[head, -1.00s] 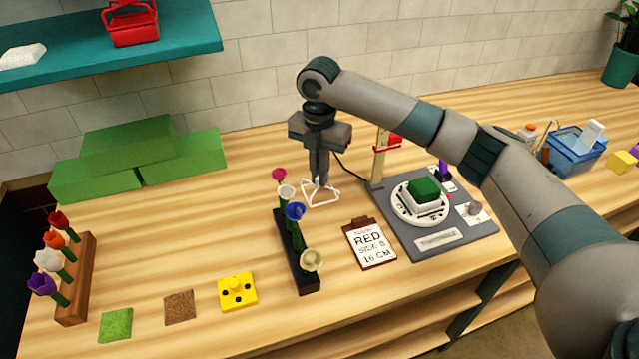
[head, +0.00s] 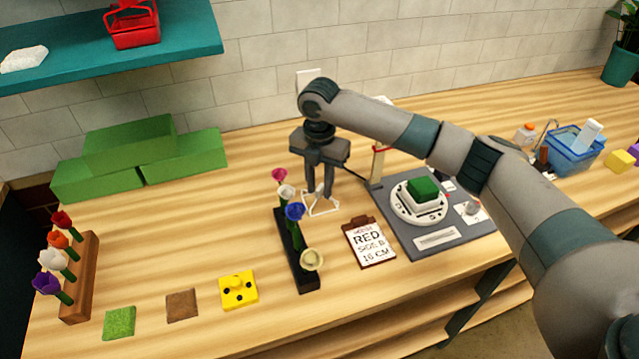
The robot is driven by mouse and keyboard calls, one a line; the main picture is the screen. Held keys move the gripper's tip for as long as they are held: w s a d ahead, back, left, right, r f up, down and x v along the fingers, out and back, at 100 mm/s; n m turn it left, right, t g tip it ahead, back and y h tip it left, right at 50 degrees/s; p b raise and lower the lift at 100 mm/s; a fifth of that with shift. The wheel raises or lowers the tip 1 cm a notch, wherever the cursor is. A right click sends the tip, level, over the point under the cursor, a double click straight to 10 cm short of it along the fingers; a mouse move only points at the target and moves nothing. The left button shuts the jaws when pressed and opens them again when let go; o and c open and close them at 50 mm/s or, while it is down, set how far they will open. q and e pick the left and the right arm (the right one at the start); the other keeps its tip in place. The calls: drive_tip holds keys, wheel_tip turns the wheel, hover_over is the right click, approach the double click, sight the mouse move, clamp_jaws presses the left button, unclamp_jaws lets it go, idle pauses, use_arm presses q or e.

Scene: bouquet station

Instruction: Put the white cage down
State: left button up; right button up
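The white cage (head: 321,210) is a small white wire frame. It appears to stand on the wooden table, between the black flower rack and the clipboard. My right gripper (head: 320,192) points straight down directly over it, with its two fingers apart. The fingertips are still close to the top of the cage, and some of its wires are hidden behind or between them. My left gripper is not in view.
The black rack (head: 301,276) with several flowers stands close left of the cage. A clipboard (head: 369,243) lies to the right, beside a grey station (head: 437,239) with a round white dial. Green blocks (head: 130,147) stand at the back left.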

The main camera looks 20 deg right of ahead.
sight(319, 187)
idle(0.3)
drive_tip(key=shift+r+b, duration=0.4)
drive_tip(key=shift+r, duration=0.5)
wheel_tip(319, 187, up, 10)
drive_tip(key=b, duration=0.3)
drive_tip(key=shift+r, duration=0.25)
